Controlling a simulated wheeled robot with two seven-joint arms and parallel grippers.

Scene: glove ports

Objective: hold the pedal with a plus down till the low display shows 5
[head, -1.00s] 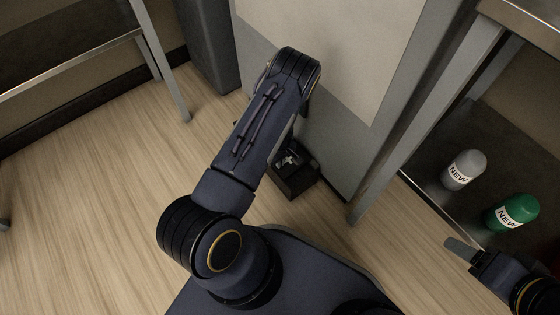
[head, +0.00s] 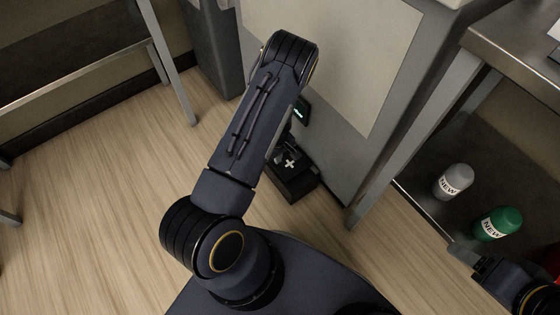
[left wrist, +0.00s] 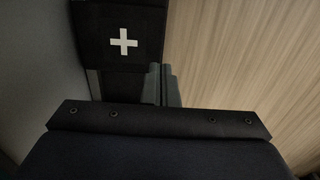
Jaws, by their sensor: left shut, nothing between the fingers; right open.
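The black pedal with a white plus (head: 291,163) is low at the foot of the grey cabinet. In the left wrist view the pedal's plus (left wrist: 123,42) shows clearly. My left gripper (head: 279,156) is shut and empty, pointing down beside the plus; its fingertips (left wrist: 165,80) show at the pedal's right edge in the wrist view. I cannot tell whether they touch it. The low display (head: 302,111) glows faintly green on the cabinet, partly behind my left arm; its number is not readable. My right gripper (head: 466,254) is open at the lower right.
The cabinet (head: 345,60) stands close behind the pedal. A metal table (head: 490,45) with a dark lower shelf is at the right, holding a grey bottle (head: 455,181) and a green bottle (head: 497,224), both labelled NEW. Wooden floor (head: 90,190) is clear at the left.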

